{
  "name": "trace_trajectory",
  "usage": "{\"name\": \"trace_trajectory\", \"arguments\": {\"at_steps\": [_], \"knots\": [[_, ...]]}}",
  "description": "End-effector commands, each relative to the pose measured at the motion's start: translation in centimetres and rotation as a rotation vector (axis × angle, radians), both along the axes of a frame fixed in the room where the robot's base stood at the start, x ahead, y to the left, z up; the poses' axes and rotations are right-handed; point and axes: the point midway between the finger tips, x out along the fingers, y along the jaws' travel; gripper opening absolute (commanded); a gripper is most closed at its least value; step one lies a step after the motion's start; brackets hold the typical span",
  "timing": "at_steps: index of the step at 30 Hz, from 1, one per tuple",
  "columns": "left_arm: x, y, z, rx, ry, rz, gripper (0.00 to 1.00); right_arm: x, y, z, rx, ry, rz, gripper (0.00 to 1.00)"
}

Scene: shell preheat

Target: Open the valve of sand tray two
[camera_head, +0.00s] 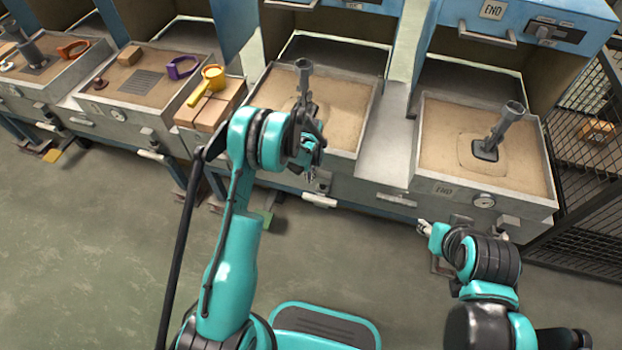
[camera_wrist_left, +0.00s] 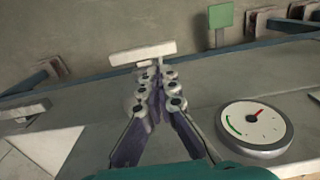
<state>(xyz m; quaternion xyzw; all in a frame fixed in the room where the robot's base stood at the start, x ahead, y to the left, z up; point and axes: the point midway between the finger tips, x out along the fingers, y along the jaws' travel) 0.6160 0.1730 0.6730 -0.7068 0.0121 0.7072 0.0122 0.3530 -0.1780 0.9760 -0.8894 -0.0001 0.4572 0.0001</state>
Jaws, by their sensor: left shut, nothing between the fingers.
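A sand tray (camera_head: 362,118) stands in the middle of the head view, with a dark post in its sand. A white valve handle (camera_head: 319,200) sits low on its front; a white T-shaped handle (camera_wrist_left: 142,53) also shows in the left wrist view. My left gripper (camera_head: 309,172) is in front of this tray, above the handle. In the wrist view the left gripper (camera_wrist_left: 155,72) is shut and empty, its tips close to the T-handle; I cannot tell whether they touch. My right gripper (camera_head: 424,227) is small and partly hidden, below the right tray's front.
A round gauge (camera_wrist_left: 254,130) is beside the left fingers. The right sand tray (camera_head: 447,185) is marked END. A black mesh cage (camera_head: 590,150) stands right. The floor in front is clear.

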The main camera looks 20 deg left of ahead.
Motion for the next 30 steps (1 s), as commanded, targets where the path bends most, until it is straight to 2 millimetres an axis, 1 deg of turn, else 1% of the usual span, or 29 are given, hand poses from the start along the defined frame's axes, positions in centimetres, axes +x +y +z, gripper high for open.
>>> {"name": "trace_trajectory", "arguments": {"at_steps": [1, 6, 9, 13, 15, 19, 30], "knots": [[0.0, 0.0, -1.6, 0.0, 0.0, 0.0, 0.0, 0.0, 0.0, -0.9, 0.0, 0.0, 0.0, 0.4], [0.0, 0.0, -5.4, 0.0, -0.001, 0.0, 0.0, 0.0, 0.0, -2.4, 0.0, 0.0, 0.0, 0.4], [0.0, 0.0, -7.3, 0.0, -0.001, 0.0, 0.0, 0.0, 0.0, -3.2, 0.0, 0.0, 0.0, 0.4], [0.0, 0.0, -9.3, 0.0, -0.001, 0.0, 0.0, 0.0, 0.0, -4.1, 0.0, 0.0, 0.0, 0.4], [0.0, 0.0, -10.0, 0.0, -0.001, 0.0, 0.0, 0.0, 0.0, -4.5, 0.0, 0.0, 0.0, 0.4], [0.0, 0.0, -10.8, 0.0, -0.001, 0.0, 0.0, 0.0, 0.0, -4.8, 0.0, 0.0, 0.0, 0.4], [0.0, 0.0, -10.9, 0.0, -0.001, 0.0, 0.0, 0.0, 0.0, -4.8, 0.0, 0.0, 0.0, 0.4]]}}
